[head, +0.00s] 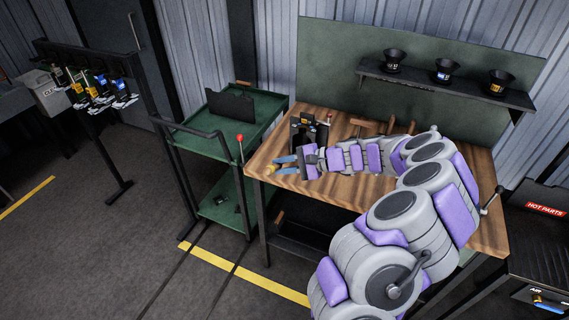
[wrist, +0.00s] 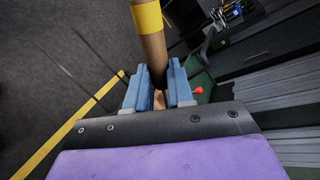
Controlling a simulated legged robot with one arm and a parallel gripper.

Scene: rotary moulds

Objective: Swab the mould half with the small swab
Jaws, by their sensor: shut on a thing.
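My gripper (head: 284,164) is over the left end of the wooden workbench (head: 350,190). In the wrist view its blue fingers (wrist: 159,84) are shut on a wooden handle with a yellow band (wrist: 147,18), which looks like the small swab. The handle runs out of the top of the wrist view, so the swab's far end is not seen there. A dark fixture (head: 309,129) stands on the bench just behind my gripper, apart from it in the picture. It may hold the mould half, but my wrist partly covers it and I cannot tell.
A green trolley (head: 209,142) stands left of the bench. A red-knobbed lever (head: 240,139) rises at the bench's left edge. Wooden handles (head: 365,126) lie behind my arm. A shelf (head: 440,88) holds three black cups. A hot-parts box (head: 545,225) is at right.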

